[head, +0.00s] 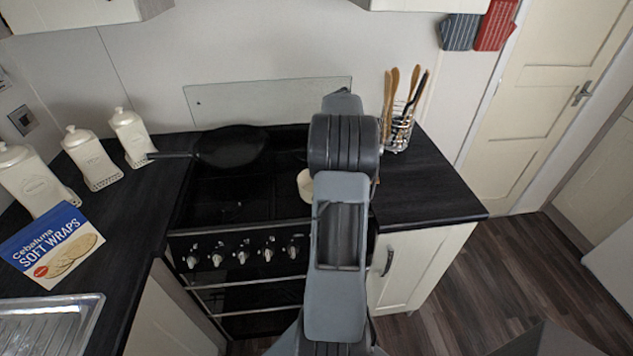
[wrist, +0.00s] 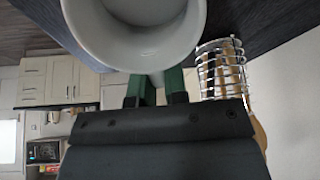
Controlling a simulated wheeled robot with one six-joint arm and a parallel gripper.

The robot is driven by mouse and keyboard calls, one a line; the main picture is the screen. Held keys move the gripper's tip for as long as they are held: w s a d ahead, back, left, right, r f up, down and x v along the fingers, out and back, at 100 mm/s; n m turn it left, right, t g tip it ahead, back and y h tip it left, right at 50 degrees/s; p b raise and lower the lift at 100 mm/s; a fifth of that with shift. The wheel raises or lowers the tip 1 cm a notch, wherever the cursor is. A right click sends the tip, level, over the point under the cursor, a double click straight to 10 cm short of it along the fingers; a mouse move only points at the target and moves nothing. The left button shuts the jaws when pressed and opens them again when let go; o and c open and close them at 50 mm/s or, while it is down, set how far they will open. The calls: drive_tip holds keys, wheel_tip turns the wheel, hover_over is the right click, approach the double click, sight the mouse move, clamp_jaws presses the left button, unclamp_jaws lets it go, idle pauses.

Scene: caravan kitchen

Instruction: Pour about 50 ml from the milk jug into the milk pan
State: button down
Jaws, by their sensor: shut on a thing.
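My gripper (wrist: 158,86) shows its green fingers in the wrist view, shut on the handle of a white round vessel, which I take to be the milk jug (wrist: 140,50). The jug's open mouth and pale inside face the wrist camera; no milk level can be made out. In the head view my arm hides the gripper. A small cream rounded shape (head: 305,186) shows at the arm's left edge, over the right part of the hob; I cannot tell whether it is the jug or the milk pan. No milk pan can be clearly identified.
A black frying pan (head: 231,147) sits on the back left of the hob (head: 230,195). A wire utensil holder (head: 398,132) stands on the right counter (head: 425,190). Cream canisters (head: 92,158) and a soft wraps packet (head: 52,245) are on the left counter.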

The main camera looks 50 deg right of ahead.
drive_tip(key=a+h+b, duration=0.1)
drive_tip(key=w+a+r+g+h+b, duration=0.1)
drive_tip(key=shift+a+r+b, duration=0.1)
drive_tip(key=shift+b, duration=0.25)
drive_tip(key=shift+w+a+r+h+b, duration=0.2)
drive_tip(key=shift+a+r+h+b, duration=0.2)
drive_tip(key=shift+r+b, duration=0.1)
drive_tip(key=shift+w+a+r+g+h+b, duration=0.15)
drive_tip(key=shift+a+r+g+h+b, duration=0.3)
drive_tip(key=shift+r+g+h, duration=0.25)
drive_tip(key=shift+w+a+r+h, duration=0.15)
drive_tip(key=shift+r+h, duration=0.1)
drive_tip(key=shift+h, duration=0.25)
drive_tip(key=shift+a+r+h+b, duration=0.25)
drive_tip(key=shift+h+b, duration=0.05)
drive_tip(key=shift+b, duration=0.1)
drive_tip(key=shift+w+a+r+g, duration=0.1)
drive_tip(key=shift+r+g, duration=0.05)
drive_tip(key=shift+g, duration=0.15)
drive_tip(key=shift+w+a+r+g+h, duration=0.25)
drive_tip(key=shift+a+r+g+h, duration=0.25)
drive_tip(key=shift+h, duration=0.5)
idle(0.5)
